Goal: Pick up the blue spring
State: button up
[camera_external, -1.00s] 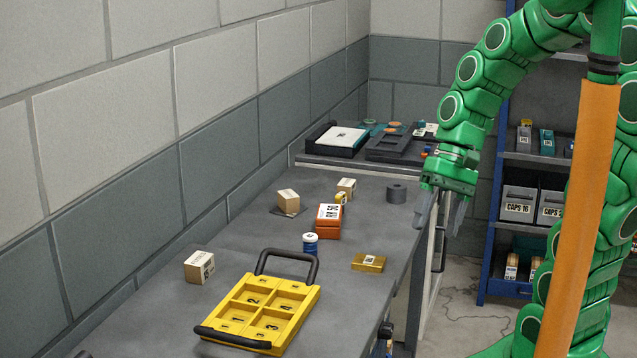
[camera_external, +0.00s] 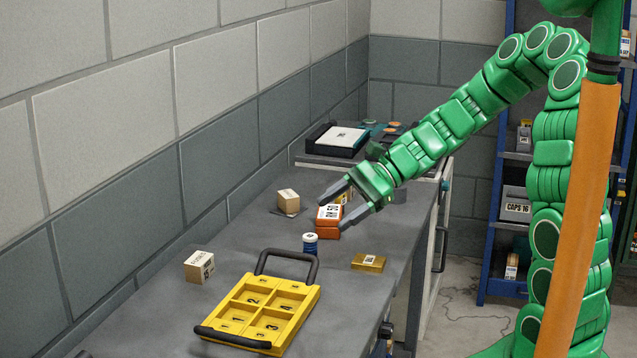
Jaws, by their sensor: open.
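The blue spring (camera_external: 310,243) is a small upright blue cylinder with a pale band, standing on the grey bench behind the yellow tray's black handle. My gripper (camera_external: 333,215) is open, with its two grey fingers pointing left and down. In the picture it is just above and right of the spring, over the orange boxes. The spring is not between the fingers; I cannot tell the exact height of the gripper above the bench.
Stacked orange boxes (camera_external: 327,231) stand just behind the spring, partly covered by my fingers. A yellow compartment tray (camera_external: 307,304) lies in front. A brass-coloured block (camera_external: 368,262) is at right. Cardboard boxes stand at left (camera_external: 199,267) and behind (camera_external: 288,200). A wall runs along the left.

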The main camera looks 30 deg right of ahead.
aim_at(314, 236)
jog(key=w+d+f+m+t, duration=0.1)
jog(key=w+f+m, duration=0.2)
jog(key=w+d+f+m+t, duration=0.1)
jog(key=w+f+m, duration=0.1)
jog(key=w+f, duration=0.1)
jog(key=w+d+f+m+t, duration=0.1)
jog(key=w+f+m, duration=0.2)
jog(key=w, duration=0.1)
jog(key=shift+w+d+f+m+t, duration=0.1)
jog(key=shift+d+f+m+t, duration=0.2)
jog(key=shift+d+t, duration=0.1)
jog(key=shift+w+d+f+m, duration=0.15)
jog(key=shift+w+f+m, duration=0.1)
jog(key=shift+f+m, duration=0.1)
jog(key=shift+x, duration=3.85)
jog(key=shift+w, duration=0.1)
jog(key=shift+c, duration=0.3)
jog(key=c, duration=1)
jog(key=shift+r, duration=0.2)
